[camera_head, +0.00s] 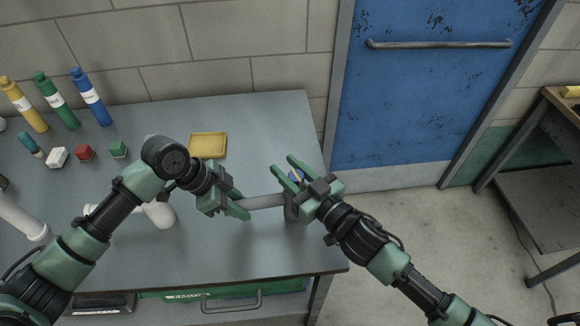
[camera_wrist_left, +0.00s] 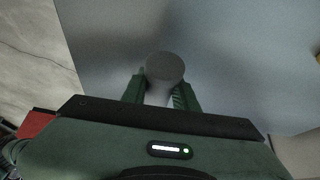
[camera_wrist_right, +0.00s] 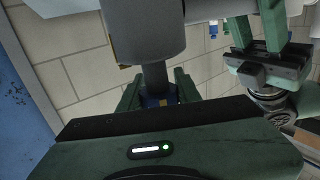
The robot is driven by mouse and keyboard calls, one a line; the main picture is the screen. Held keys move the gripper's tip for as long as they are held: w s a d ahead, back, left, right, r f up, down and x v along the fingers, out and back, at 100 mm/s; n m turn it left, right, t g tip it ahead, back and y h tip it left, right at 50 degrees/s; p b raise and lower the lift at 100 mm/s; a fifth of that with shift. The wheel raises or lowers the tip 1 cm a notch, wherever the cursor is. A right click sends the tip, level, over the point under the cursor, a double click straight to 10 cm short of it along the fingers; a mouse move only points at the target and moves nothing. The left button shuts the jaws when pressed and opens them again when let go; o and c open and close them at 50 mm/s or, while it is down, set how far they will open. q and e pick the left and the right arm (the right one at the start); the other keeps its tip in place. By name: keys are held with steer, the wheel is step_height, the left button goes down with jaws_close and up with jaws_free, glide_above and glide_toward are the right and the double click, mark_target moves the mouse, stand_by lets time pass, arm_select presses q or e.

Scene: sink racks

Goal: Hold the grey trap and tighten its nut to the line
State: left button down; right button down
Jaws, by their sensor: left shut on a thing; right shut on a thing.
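The grey trap (camera_head: 264,201) lies across the right part of the table, its pipe running between my two grippers. My left gripper (camera_head: 239,204) is shut on the left end of this pipe; its round grey end shows between the fingers in the left wrist view (camera_wrist_left: 165,67). The fingers partly hide the nut, and I cannot make out the line clearly.
A yellow tray (camera_head: 208,157) lies behind my left gripper on the grey table (camera_head: 262,120). Several bottles, including a blue one (camera_head: 91,97), and small blocks stand at the back left. White pipes (camera_head: 20,218) lie at left. The table's right edge is close to my right gripper.

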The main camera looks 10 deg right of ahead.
arm_select(q)
steer(key=shift+d, duration=0.1)
arm_select(e)
steer(key=n+g+y, duration=0.2)
steer(key=y, duration=0.1)
steer(key=n+g+y, duration=0.1)
steer(key=n+g, duration=0.1)
steer(key=shift+s+a+r, duration=0.1)
steer(key=shift+s+a, duration=0.15)
steer(key=shift+a, duration=0.05)
steer(key=n+g+y, duration=0.2)
steer(key=g, duration=0.1)
steer(key=n+g+y, duration=0.1)
steer(key=shift+s+a+g, duration=0.2)
steer(key=shift+s+g, duration=0.1)
steer(key=n+g, duration=0.2)
steer(key=g, duration=0.1)
steer(key=s+n+g+y, duration=0.1)
steer(key=n+g, duration=0.1)
steer(key=g, duration=0.1)
steer(key=shift+s+a+n+g, duration=0.1)
steer(key=shift+a+n+g, duration=0.1)
steer(key=shift+n+g, duration=0.15)
steer(key=shift+s+n+g, duration=0.25)
steer(key=shift+n+g, duration=0.5)
steer(key=shift+g, duration=0.45)
steer(key=shift+s+n+g, duration=0.2)
steer(key=shift+n+g, duration=0.5)
steer(key=shift+g, duration=0.45)
